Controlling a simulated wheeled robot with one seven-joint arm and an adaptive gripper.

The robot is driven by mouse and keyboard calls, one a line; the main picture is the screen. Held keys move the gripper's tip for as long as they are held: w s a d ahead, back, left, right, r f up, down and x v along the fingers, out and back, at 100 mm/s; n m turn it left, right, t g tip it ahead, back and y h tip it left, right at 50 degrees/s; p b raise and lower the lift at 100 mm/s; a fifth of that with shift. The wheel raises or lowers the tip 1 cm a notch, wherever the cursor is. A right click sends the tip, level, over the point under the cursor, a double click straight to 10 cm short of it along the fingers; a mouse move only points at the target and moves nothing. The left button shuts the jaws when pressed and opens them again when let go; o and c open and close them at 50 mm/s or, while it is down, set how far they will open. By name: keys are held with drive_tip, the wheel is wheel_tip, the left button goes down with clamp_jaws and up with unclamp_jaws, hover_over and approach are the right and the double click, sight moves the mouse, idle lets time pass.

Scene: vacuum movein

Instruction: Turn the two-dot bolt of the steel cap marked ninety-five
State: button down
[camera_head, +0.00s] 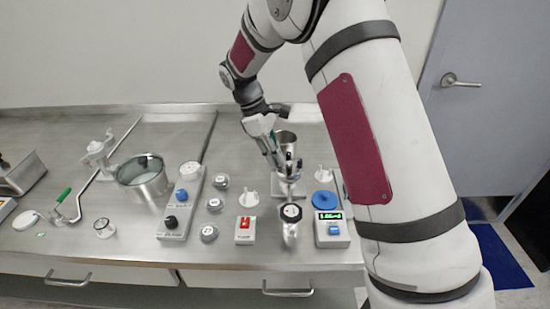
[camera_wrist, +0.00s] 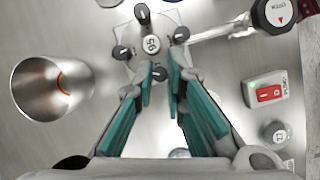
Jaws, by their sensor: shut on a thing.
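The steel cap (camera_wrist: 152,44) marked 95 lies flat in the wrist view, with dark-headed bolts around its number. One bolt (camera_wrist: 142,12) is at the top, one (camera_wrist: 181,35) at the right, one (camera_wrist: 121,52) at the left and one (camera_wrist: 160,73) at the bottom. The dot marks on the bolts are too small to read. My gripper (camera_wrist: 160,70) has its teal fingers shut on the bottom bolt. In the head view my gripper (camera_head: 272,158) reaches down at the cap (camera_head: 288,186), partly hiding it.
A steel cup (camera_wrist: 45,88) stands close left of the cap. A valve with a round dark top (camera_wrist: 281,12) is at the upper right, its pipe leading to the cap. A red-switch box (camera_wrist: 268,92) is at the right. A display box (camera_head: 331,229) stands near the front edge.

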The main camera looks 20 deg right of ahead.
drive_tip(key=m+y+b, duration=0.1)
drive_tip(key=m, duration=0.2)
drive_tip(key=m+g, duration=0.1)
drive_tip(key=m, duration=0.1)
drive_tip(key=shift+w+d+m+y+b, duration=0.1)
drive_tip(key=shift+w+m+y+b, duration=0.05)
drive_tip(key=shift+m+y+b, duration=0.25)
idle(0.4)
drive_tip(key=c, duration=1.9)
unclamp_jaws()
drive_tip(key=shift+r, duration=0.1)
drive_tip(key=v, duration=1.2)
drive_tip(key=shift+w, duration=0.25)
